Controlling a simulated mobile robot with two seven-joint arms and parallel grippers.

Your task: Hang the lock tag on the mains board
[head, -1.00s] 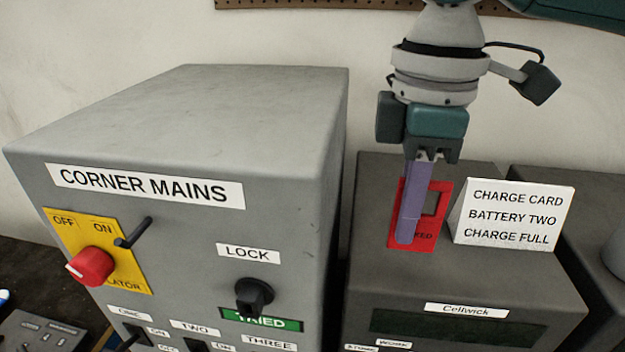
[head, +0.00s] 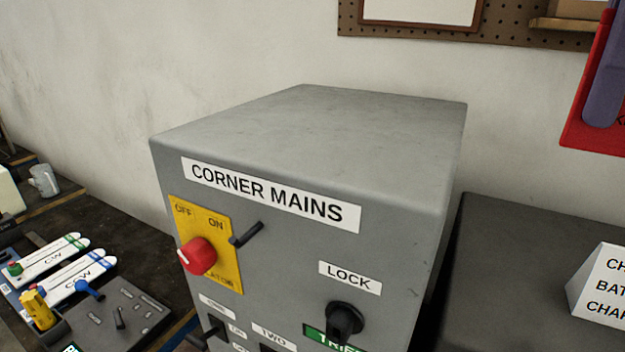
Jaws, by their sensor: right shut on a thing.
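The mains board is a grey box labelled CORNER MAINS (head: 300,125) in the middle of the head view. Its front has a yellow plate (head: 222,272) marked OFF and ON, with a red knob (head: 198,256) and a short dark peg (head: 246,235) sticking out beside it. The red lock tag (head: 582,136) is at the upper right edge, raised above the dark box and apart from the mains board. My right gripper (head: 603,90) is shut on the tag; only its purple finger shows, and the rest is out of frame. My left gripper is not in view.
A black knob (head: 344,322) sits under the LOCK label on the board's front. A dark box (head: 510,245) with a white card (head: 605,285) stands to the right. Space above the board is clear.

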